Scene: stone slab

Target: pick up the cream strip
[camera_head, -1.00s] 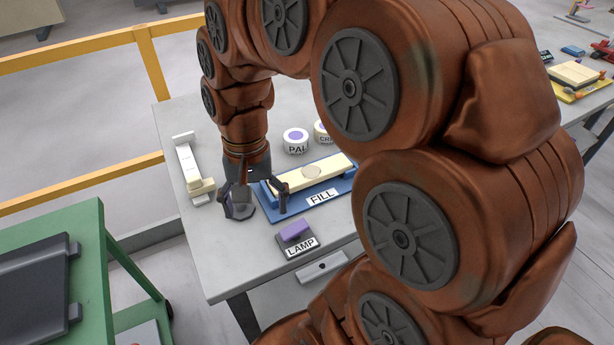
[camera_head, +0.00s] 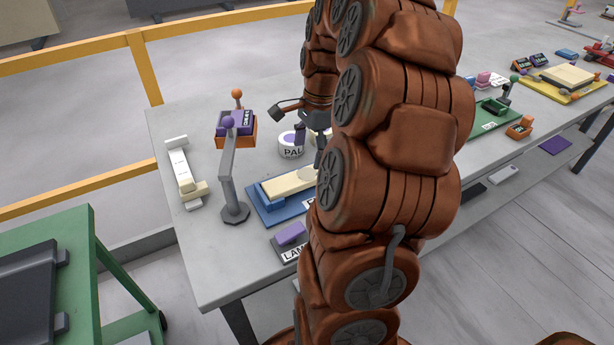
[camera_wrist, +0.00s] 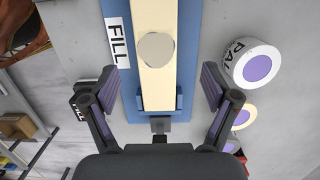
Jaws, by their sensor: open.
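The cream strip (camera_head: 288,186) lies along the blue tray labelled FILL (camera_head: 262,206) on the slab, its right end hidden behind my arm. In the wrist view the cream strip (camera_wrist: 152,75) runs up the middle of the picture with a pale round disc (camera_wrist: 156,49) on it. My gripper (camera_wrist: 161,86) is open and empty, its two purple-padded fingers to either side of the strip in that view. In the head view my gripper (camera_head: 293,122) is raised beyond the tray, partly hidden by my arm.
A grey post with a purple ball (camera_head: 229,160) stands left of the tray. A white holder (camera_head: 178,160) lies at far left. A round PAL tub (camera_head: 291,147) stands behind the tray, the LAMP block (camera_head: 290,234) in front.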

